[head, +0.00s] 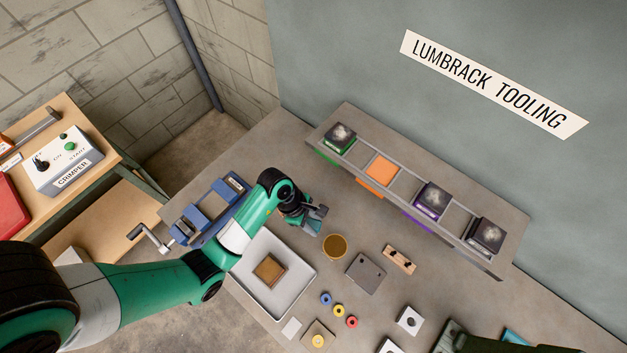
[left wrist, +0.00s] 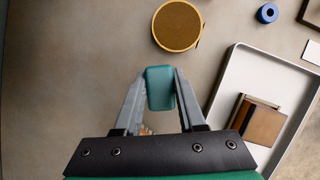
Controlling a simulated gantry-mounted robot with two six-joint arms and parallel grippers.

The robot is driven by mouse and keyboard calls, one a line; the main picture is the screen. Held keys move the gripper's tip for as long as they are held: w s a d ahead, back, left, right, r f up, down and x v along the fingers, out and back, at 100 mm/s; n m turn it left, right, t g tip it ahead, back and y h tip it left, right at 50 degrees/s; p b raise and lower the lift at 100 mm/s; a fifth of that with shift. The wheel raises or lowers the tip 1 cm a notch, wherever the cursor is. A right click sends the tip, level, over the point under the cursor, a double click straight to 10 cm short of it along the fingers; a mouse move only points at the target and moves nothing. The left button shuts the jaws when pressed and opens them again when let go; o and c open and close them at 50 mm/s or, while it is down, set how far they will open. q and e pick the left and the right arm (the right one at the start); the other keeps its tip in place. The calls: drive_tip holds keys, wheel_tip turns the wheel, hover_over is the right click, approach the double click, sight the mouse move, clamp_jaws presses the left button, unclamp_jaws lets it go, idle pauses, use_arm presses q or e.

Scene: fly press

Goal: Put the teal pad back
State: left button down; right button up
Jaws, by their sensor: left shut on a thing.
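The teal pad (left wrist: 160,88) is gripped between the two fingers of my left gripper (left wrist: 160,95), as the left wrist view shows. In the head view my left gripper (head: 312,217) is over the bench, left of the round brown disc and above the white tray's right corner. The pad is mostly hidden by the gripper there. A flat teal patch (head: 515,338) shows at the bottom right, partly cut off by a dark green machine part. My right gripper does not show.
A rack (head: 408,183) at the back holds dark blocks over green, purple and grey places; its orange place (head: 381,170) is bare. The white tray (head: 300,291) holds a brown block (head: 269,270). The brown disc (head: 335,247), a grey plate (head: 366,273) and a blue vise (head: 208,208) stand around.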

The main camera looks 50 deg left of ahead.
sight(313, 226)
use_arm(q)
drive_tip(key=shift+w+a+f+b, duration=0.15)
drive_tip(key=shift+f+b, duration=0.15)
drive_tip(key=shift+f, duration=0.65)
drive_tip(key=shift+a+f+b, duration=0.1)
drive_tip(key=shift+f+b, duration=0.2)
drive_tip(key=shift+f, duration=0.6)
drive_tip(key=shift+f, duration=0.1)
drive_tip(key=c, duration=0.5)
unclamp_jaws()
drive_tip(key=shift+r, duration=0.25)
drive_tip(key=p+v, duration=0.3)
drive_tip(key=v, duration=0.8)
drive_tip(key=shift+r, duration=0.35)
drive_tip(key=shift+a, duration=0.1)
